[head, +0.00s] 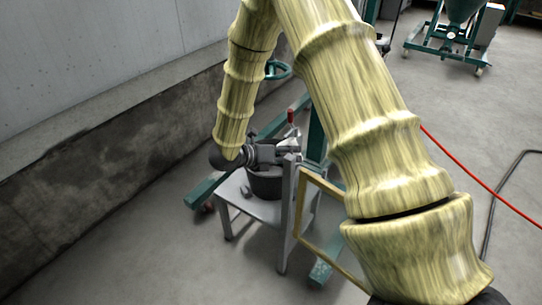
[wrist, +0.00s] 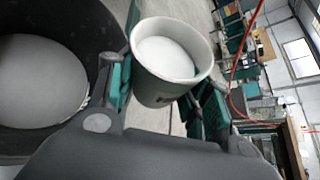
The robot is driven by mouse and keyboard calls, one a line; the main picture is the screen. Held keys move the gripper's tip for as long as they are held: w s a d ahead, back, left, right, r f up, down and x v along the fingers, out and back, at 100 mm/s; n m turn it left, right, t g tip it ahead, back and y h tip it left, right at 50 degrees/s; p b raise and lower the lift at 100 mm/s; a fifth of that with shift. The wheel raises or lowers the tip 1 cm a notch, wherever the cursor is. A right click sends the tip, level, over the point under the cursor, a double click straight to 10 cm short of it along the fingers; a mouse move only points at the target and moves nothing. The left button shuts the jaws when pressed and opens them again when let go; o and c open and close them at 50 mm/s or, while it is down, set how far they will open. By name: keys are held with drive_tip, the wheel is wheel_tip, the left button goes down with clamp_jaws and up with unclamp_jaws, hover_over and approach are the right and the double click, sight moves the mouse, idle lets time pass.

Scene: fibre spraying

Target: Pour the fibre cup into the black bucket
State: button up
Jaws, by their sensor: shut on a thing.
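In the wrist view my gripper (wrist: 163,108) is shut on the fibre cup (wrist: 158,92), with its teal finger pads on both sides. The cup is pale grey and round, with white fibre inside, and its mouth faces the camera. The black bucket (wrist: 104,50) is close to the left of the cup, and a grey surface shows inside it. In the head view the dark bucket (head: 265,185) stands on a small light table. My gripper (head: 287,146) is above the bucket's rim there, and the cup is too small and hidden to make out clearly.
The light table (head: 256,204) stands beside a teal frame with a red-topped lever (head: 291,117). A low concrete wall (head: 110,140) runs along the left. A red hose (head: 480,175) crosses the floor at right. A teal machine (head: 455,35) stands at the back right.

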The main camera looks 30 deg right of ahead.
drive_tip(key=shift+w+a+r+n+g+p, duration=0.1)
drive_tip(key=shift+w+r+n+g+p, duration=0.25)
drive_tip(key=shift+n+p, duration=0.35)
idle(0.6)
drive_tip(key=shift+f+n+g+h, duration=0.4)
drive_tip(key=shift+n+g+h, duration=0.1)
drive_tip(key=shift+h, duration=0.1)
idle(0.4)
drive_tip(key=shift+r+n+g+p, duration=0.25)
drive_tip(key=shift+r+n+p, duration=0.15)
drive_tip(key=shift+n+p, duration=0.2)
idle(0.6)
drive_tip(key=shift+w+f+n+g+h+b, duration=0.1)
drive_tip(key=shift+f+n+g+h+b, duration=0.25)
drive_tip(key=shift+n+h, duration=0.25)
idle(0.7)
drive_tip(key=shift+w+a+f+n+h, duration=0.15)
drive_tip(key=shift+w+f+n, duration=0.1)
drive_tip(key=shift+w+n, duration=0.15)
drive_tip(key=shift+w+a+f+n+h, duration=0.1)
drive_tip(key=shift+w+f+n+h, duration=0.15)
drive_tip(key=shift+w, duration=0.2)
idle(0.5)
drive_tip(key=shift+w+r+n+g+h+p, duration=0.4)
drive_tip(key=shift+n+p, duration=0.4)
drive_tip(key=shift+n, duration=0.25)
idle(0.8)
